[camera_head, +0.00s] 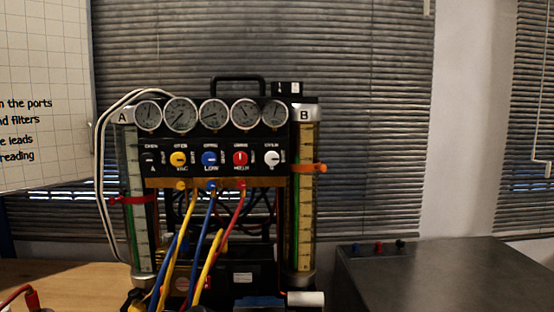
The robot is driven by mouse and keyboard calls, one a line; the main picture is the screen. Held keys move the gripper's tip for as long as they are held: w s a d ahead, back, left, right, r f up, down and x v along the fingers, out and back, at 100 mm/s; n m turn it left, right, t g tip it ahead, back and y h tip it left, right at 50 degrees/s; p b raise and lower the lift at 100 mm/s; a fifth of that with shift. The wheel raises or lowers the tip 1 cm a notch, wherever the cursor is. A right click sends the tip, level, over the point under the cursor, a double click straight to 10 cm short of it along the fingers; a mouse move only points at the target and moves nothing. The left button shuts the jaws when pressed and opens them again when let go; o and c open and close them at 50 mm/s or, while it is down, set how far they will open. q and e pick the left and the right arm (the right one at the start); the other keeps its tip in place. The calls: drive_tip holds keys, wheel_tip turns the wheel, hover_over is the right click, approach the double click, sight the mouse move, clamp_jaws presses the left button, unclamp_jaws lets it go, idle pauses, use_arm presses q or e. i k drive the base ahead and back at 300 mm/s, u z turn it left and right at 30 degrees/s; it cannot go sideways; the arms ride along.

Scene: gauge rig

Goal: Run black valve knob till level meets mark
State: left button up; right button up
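The gauge rig has a black panel with a row of coloured knobs. The black valve knob (150,158) is at the left end, hard to make out against the panel. Tube A (136,230) stands at the rig's left side, with a red band (130,200) around it as a mark. Tube B (305,220) stands at the right side, with an orange band (308,168) near its upper part. Green shows in both tubes, but I cannot tell the exact liquid levels. Neither of my grippers is in view.
Several round dials (213,113) sit above the knobs. Yellow, blue and red leads (203,250) hang in front of the rig's lower half. A dark box (440,270) stands at right; wooden tabletop (60,275) shows at left, with a red clip (32,298).

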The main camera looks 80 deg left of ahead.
sight(147, 159)
drive_tip(key=z, duration=0.05)
drive_tip(key=k, duration=1.2)
drive_tip(key=u, duration=0.1)
